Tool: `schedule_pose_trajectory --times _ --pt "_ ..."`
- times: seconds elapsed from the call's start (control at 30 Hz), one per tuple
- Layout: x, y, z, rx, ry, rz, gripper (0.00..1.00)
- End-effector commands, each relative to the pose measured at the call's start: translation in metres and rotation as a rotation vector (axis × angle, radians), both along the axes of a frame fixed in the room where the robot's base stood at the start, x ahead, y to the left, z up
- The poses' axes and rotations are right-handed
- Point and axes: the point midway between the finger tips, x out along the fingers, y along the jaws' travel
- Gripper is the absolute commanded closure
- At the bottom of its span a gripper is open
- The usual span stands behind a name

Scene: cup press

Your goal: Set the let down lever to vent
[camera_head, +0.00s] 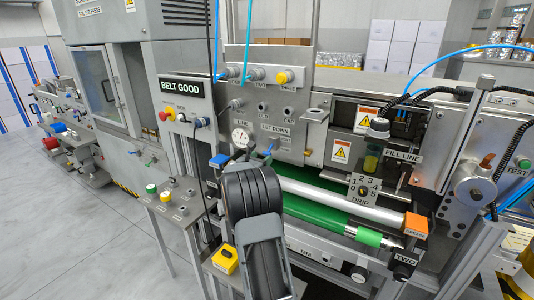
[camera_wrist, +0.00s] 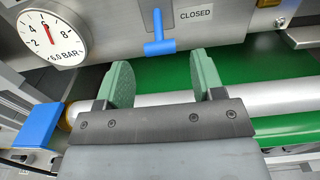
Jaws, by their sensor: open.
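The let down lever is a blue T-shaped handle (camera_wrist: 159,46) on the steel panel in the wrist view. Its stem hangs straight down, with a CLOSED label (camera_wrist: 195,13) to its right. In the head view the LET DOWN label (camera_head: 276,128) is on the panel, with a small blue lever (camera_head: 268,150) below it. My gripper (camera_wrist: 158,72) is open and empty in the wrist view. Its two green-padded fingers are below the handle in the picture, one to each side of it, apart from it. No VENT label is readable.
A pressure gauge (camera_wrist: 45,38) is left of the lever. A white roller (camera_wrist: 150,100) and green belt (camera_wrist: 270,65) run behind and below the fingers. A blue block (camera_wrist: 36,124) is at the roller's left end.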

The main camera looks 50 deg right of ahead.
Motion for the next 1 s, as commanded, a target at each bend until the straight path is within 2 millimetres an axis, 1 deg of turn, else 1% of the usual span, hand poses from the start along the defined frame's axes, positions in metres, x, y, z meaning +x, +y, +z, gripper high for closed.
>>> schedule_pose_trajectory --times 0.03,0.1,0.3,0.5,0.77,0.87,1.0 --pt "0.002 -0.009 0.001 0.000 0.000 -0.003 0.38" --pt "0.004 -0.019 0.001 0.001 0.000 -0.002 0.38" --pt "0.010 -0.039 0.000 0.001 0.000 -0.001 0.38" --pt "0.012 -0.047 0.000 0.000 -0.001 -0.001 0.38" --pt "0.012 -0.048 0.000 0.000 -0.001 0.000 0.38" --pt "0.012 -0.047 0.000 0.000 -0.001 0.000 0.46" --pt "0.012 -0.047 0.000 0.000 -0.001 0.000 0.59"
